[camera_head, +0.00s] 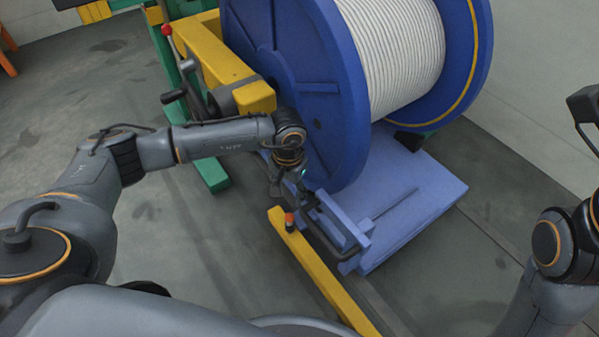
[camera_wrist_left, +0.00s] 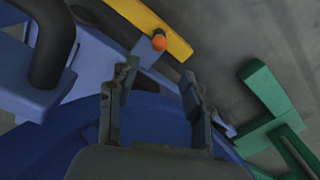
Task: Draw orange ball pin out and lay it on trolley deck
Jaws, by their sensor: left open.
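The orange ball pin (camera_head: 289,219) stands at the end of a yellow bar beside the blue trolley; only its orange top and a short dark collar show. In the left wrist view the orange ball (camera_wrist_left: 159,42) lies just beyond the gap between my fingers. My left gripper (camera_head: 290,190) is open and empty, above and slightly behind the pin, apart from it. Its two dark fingers (camera_wrist_left: 160,76) are spread wide. The trolley deck (camera_head: 420,200) is a flat blue platform to the right, under the reel. A dark part at the right edge may be my right gripper (camera_head: 585,106).
A large blue reel (camera_head: 300,85) wound with white cable stands close behind my left gripper. A dark handle (camera_head: 325,235) and a blue bracket rise between pin and deck. A thin rod or slot (camera_head: 395,203) marks the deck. The deck's front right is clear.

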